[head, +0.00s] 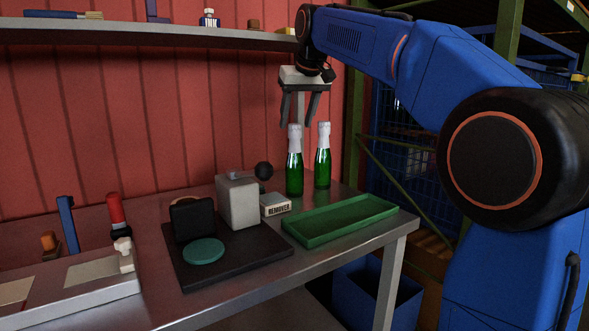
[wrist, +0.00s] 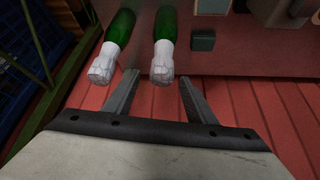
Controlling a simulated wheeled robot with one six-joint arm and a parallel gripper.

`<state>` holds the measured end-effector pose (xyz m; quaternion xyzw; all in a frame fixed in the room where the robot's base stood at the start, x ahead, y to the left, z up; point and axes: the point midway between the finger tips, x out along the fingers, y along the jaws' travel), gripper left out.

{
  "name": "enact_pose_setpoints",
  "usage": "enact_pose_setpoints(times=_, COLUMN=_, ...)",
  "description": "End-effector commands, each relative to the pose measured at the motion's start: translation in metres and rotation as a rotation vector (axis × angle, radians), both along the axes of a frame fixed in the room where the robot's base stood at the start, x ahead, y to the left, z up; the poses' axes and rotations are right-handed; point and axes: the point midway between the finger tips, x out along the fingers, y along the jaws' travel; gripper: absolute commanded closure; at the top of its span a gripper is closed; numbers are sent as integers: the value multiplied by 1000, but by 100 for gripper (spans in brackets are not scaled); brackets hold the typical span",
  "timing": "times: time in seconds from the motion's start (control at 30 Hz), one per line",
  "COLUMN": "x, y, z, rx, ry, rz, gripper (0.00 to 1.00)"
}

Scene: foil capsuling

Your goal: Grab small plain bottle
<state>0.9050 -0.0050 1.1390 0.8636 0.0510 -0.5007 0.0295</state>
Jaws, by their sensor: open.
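Two green bottles with whitish foil-like tops stand upright side by side near the back of the metal table: the left bottle (head: 294,172) and the right bottle (head: 323,168). Neither shows a clear label, and I cannot tell which is the small plain one. My gripper (head: 299,118) points down, open and empty, its fingertips just above the left bottle's top. In the wrist view, this bottle (wrist: 165,30) has its top between and just beyond the open fingers (wrist: 158,76). The other bottle (wrist: 119,32) is left of the fingers there.
A green tray (head: 340,220) lies in front of the bottles. A box marked REMOVER (head: 275,205) and a grey block device (head: 238,202) on a dark base stand to the left. A shelf (head: 150,36) runs above along the red wall (head: 130,120).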

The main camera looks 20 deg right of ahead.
Motion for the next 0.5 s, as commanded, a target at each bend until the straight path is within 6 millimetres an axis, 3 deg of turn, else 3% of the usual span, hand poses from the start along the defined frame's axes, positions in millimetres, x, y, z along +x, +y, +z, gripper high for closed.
enact_pose_setpoints(times=0.5, x=17, y=4, z=-37, rx=0, ry=2, rz=0, gripper=49)
